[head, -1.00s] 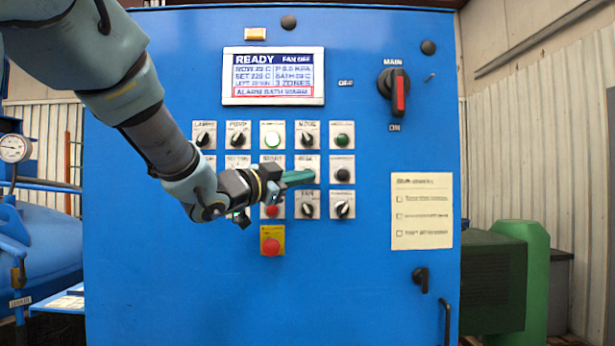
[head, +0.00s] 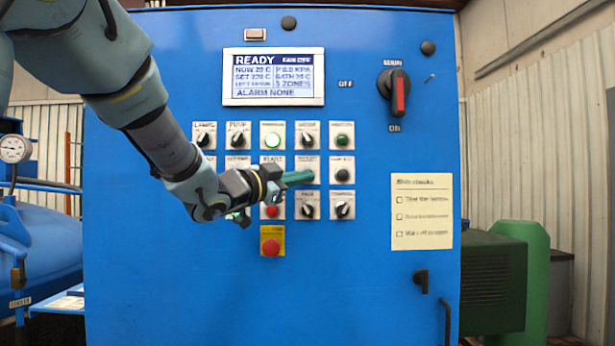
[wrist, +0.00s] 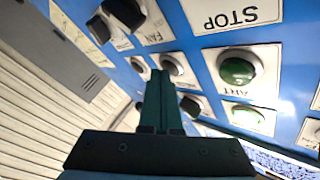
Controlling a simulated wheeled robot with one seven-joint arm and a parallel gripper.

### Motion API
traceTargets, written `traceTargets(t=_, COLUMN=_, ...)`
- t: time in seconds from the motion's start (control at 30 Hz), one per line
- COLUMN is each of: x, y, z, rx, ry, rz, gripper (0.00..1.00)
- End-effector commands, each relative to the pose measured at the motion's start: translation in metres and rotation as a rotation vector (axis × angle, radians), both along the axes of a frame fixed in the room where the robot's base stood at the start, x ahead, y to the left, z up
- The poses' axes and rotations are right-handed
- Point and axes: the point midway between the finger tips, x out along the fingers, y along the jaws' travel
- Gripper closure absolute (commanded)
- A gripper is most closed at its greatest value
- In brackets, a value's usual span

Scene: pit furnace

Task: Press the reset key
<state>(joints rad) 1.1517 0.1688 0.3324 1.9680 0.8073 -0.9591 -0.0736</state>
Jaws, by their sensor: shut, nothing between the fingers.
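The reset key is in the second row of the blue panel, on a plate (head: 307,162) right of the start button (head: 272,158). My gripper (head: 312,176) is shut and empty, with its green fingertips in front of the reset plate, covering much of it. In the wrist view the shut fingers (wrist: 160,76) point at the panel, and a pale round key (wrist: 174,64) shows just beside their tips. I cannot tell whether the tips touch it. The display (head: 273,77) reads READY and ALARM NONE.
Around it are the fan knob (head: 307,207), the red stop button (head: 272,211), the mode knob (head: 307,139) and a black knob (head: 342,174). A red emergency button (head: 271,246) sits lower. The main switch (head: 398,92) is upper right. Bare blue panel lies below.

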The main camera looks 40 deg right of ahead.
Motion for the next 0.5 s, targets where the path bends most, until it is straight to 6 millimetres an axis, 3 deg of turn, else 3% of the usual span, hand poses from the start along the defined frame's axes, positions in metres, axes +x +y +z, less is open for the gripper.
traceTargets(t=0.5, x=-0.0043, y=0.0034, z=-0.0011, rx=-0.001, ry=0.000, rz=-0.001, gripper=1.00)
